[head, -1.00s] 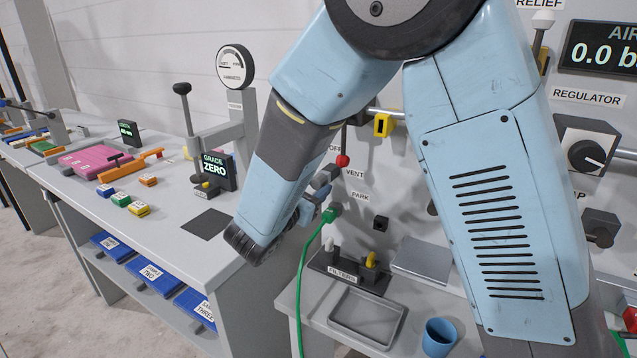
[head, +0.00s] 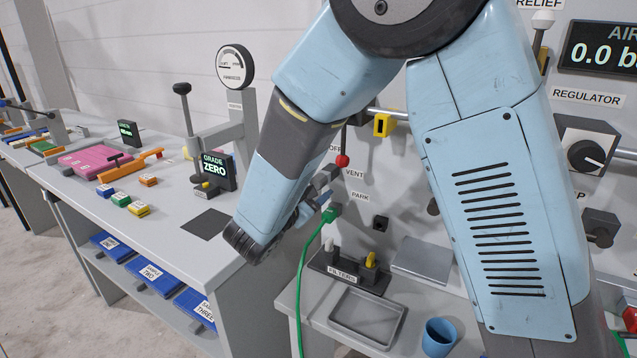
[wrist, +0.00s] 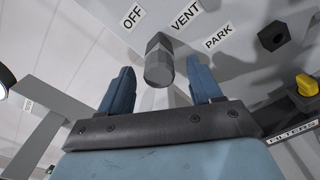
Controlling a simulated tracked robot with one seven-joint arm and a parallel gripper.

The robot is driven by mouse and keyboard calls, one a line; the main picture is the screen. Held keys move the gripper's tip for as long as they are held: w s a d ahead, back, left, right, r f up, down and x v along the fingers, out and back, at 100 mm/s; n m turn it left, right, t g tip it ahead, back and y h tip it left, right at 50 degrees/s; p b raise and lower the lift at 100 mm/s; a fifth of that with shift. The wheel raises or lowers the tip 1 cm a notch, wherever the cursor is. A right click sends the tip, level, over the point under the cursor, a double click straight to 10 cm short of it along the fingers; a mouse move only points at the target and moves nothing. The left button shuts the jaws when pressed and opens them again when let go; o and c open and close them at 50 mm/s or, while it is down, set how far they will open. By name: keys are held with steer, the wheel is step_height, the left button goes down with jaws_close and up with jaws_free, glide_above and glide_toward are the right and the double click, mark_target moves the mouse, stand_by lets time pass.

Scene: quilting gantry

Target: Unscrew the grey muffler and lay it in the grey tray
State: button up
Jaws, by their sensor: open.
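The grey muffler (wrist: 158,68) is in the wrist view, a short faceted cylinder sticking out from the panel below the OFF and VENT labels. My gripper (wrist: 158,80) is open, with one blue finger to the left of the muffler and the other to its right. The fingers look apart from it; how far they reach along it I cannot tell. In the head view my gripper (head: 318,192) is partly hidden behind my arm, near the muffler (head: 327,177). The grey tray (head: 366,318) lies empty on the low shelf.
A filter rack (head: 350,272) stands behind the tray, and a blue cup (head: 439,338) stands to its right. A green hose (head: 304,270) hangs from a green fitting beside my gripper. A red-knobbed lever (head: 342,160) is just above. The grey workbench (head: 165,235) is at left.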

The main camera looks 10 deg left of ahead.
steer(key=m, duration=0.5)
steer(key=shift+r+m, duration=0.1)
steer(key=shift+m, duration=2.9)
steer(key=shift+c, duration=0.4)
jaws_close()
steer(key=shift+n, duration=2)
steer(key=shift+n, duration=1.9)
